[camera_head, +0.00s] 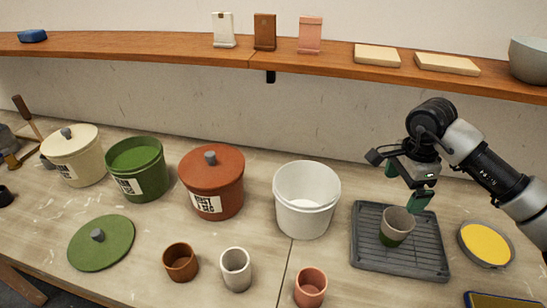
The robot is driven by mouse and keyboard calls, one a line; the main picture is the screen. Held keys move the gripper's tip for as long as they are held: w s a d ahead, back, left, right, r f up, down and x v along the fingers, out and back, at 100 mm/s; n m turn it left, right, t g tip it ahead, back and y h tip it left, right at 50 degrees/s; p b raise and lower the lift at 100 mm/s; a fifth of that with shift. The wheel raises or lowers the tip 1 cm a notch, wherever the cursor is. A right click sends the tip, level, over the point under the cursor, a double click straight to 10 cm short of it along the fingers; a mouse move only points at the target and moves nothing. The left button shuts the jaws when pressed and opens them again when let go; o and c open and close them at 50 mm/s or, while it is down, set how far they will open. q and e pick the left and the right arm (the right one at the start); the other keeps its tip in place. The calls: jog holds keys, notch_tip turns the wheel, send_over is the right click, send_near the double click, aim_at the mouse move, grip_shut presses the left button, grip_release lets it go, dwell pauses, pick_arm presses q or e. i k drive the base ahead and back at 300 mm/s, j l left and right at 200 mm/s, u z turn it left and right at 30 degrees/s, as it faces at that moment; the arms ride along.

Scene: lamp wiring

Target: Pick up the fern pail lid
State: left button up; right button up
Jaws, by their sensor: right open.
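The fern pail lid (115,250) is a flat dark green disc with a grey knob. It lies on the table at the front left, knob up. The green pail (152,185) stands open behind it, with a label on its side. My right gripper (404,189) is open at the right, above and just behind a grey cup with a green base (398,223), far from the lid. I cannot tell whether a finger touches the cup. My left gripper is not in view.
Lidded cream (88,167) and rust-red (227,186) pails and an open white pail (303,217) stand on the table. Several small cups, one brown (180,265), stand near the front. The grey cup sits on a dark ridged tray (430,258). A wooden shelf (150,47) runs behind.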

aim_at(104, 240)
jog(key=u, duration=1.35)
